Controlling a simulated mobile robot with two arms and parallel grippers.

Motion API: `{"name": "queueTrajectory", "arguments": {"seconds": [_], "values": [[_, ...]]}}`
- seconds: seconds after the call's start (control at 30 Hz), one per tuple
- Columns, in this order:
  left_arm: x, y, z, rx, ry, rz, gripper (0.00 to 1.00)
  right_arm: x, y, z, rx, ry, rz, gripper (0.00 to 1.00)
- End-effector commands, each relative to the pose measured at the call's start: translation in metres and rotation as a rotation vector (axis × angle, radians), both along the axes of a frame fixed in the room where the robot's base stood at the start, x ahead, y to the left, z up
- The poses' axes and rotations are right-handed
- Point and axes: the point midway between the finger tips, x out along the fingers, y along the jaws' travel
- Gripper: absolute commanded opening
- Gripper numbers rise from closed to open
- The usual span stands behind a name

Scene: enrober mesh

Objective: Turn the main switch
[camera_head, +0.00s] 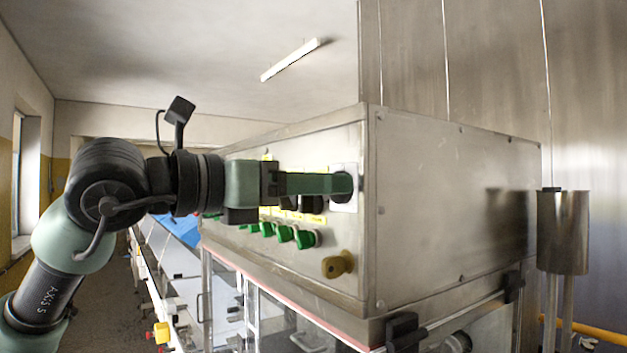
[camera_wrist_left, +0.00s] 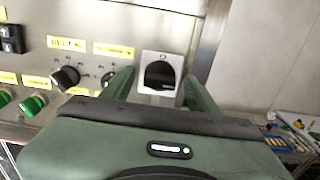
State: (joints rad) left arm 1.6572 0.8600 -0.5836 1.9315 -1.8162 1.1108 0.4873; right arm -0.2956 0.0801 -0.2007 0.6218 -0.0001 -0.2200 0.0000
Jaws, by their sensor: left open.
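The main switch, a black knob on a pale square plate (camera_head: 345,205), is on the front panel of the steel control box near its right edge. It also shows in the left wrist view (camera_wrist_left: 160,74), with the knob between the two green fingers. My left gripper (camera_head: 340,184) reaches in from the left, its fingers pointing at the panel. It is open, with one finger on each side of the knob; I cannot tell whether they touch it. In the head view the fingers partly hide the switch. My right gripper is not in view.
Green knobs (camera_head: 285,233) sit in a row below my gripper, with a brass-coloured knob (camera_head: 338,264) to their right. A black selector knob (camera_wrist_left: 65,78) is left of the switch. The steel box (camera_head: 455,200) extends right; an aisle runs along the left.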

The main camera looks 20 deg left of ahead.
Motion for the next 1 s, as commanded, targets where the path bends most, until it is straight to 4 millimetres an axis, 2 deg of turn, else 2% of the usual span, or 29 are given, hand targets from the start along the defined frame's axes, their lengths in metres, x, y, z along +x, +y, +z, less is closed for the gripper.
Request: {"name": "queueTrajectory", "arguments": {"seconds": [0.07,0.27,0.67,1.0], "values": [[0.000,0.000,0.000,0.000,0.000,0.000,0.57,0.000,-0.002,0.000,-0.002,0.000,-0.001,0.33],[0.000,0.000,0.000,0.000,0.000,0.000,0.02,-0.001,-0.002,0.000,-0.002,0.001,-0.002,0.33],[0.000,0.000,-0.001,-0.056,0.040,-0.001,0.00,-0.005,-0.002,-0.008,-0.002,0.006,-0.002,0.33],[0.000,0.001,-0.002,-0.261,0.198,-0.002,0.00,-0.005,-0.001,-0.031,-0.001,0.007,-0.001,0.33]]}}
